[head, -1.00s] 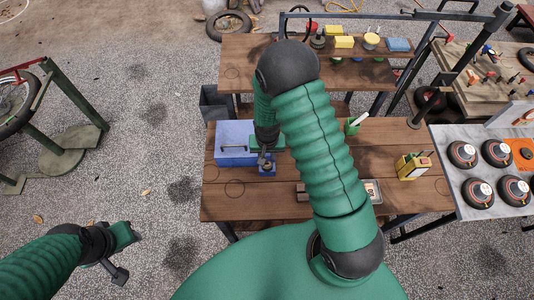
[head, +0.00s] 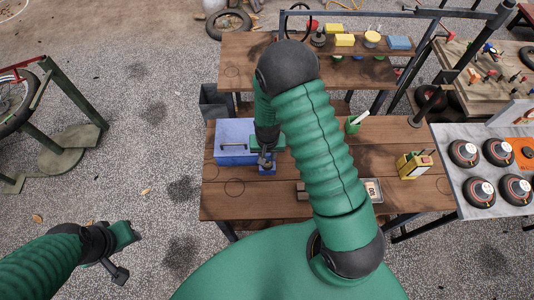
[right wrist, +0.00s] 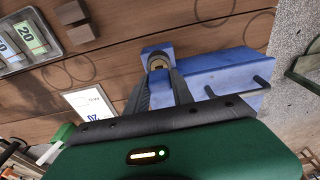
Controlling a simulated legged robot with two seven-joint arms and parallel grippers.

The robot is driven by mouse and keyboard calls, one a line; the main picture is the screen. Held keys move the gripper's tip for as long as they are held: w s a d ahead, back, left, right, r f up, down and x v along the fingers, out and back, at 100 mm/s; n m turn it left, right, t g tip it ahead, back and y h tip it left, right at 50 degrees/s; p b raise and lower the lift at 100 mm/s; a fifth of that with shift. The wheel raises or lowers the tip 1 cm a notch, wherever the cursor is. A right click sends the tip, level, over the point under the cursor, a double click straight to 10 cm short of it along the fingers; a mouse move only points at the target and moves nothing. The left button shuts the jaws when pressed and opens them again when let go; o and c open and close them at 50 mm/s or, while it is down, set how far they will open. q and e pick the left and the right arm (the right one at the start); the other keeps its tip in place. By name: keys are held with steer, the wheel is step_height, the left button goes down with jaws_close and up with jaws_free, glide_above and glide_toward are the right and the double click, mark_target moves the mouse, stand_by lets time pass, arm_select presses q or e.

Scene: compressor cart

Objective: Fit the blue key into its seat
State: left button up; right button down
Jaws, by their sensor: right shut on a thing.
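My right gripper (head: 265,161) reaches down over a small blue block (head: 268,170) on the brown wooden table, just in front of a blue box. In the right wrist view, the right gripper (right wrist: 160,74) has its fingertips close together at the small blue block (right wrist: 155,49). A small grey and brass-coloured round part shows at the fingertips. The fingers are shut on the key, which is mostly hidden; I cannot tell how deep it sits or whether it touches the seat. My left gripper (head: 119,256) hangs over the gravel at lower left, away from the table; its jaws are unclear.
The blue box (head: 235,151) with a dark handle stands directly behind the small block. The table's front left is clear.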

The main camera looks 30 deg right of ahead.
steer(key=shift+f+b, duration=0.7)
steer(key=shift+f, duration=0.3)
steer(key=c, duration=1)
jaws_free()
steer(key=shift+r, duration=0.15)
steer(key=r, duration=0.5)
steer(key=s+r+b, duration=0.1)
steer(key=r, duration=0.5)
steer(key=a+r, duration=0.1)
steer(key=r, duration=0.4)
steer(key=shift+s+r+b, duration=0.2)
steer(key=shift+s+b, duration=0.1)
steer(key=shift+b, duration=0.1)
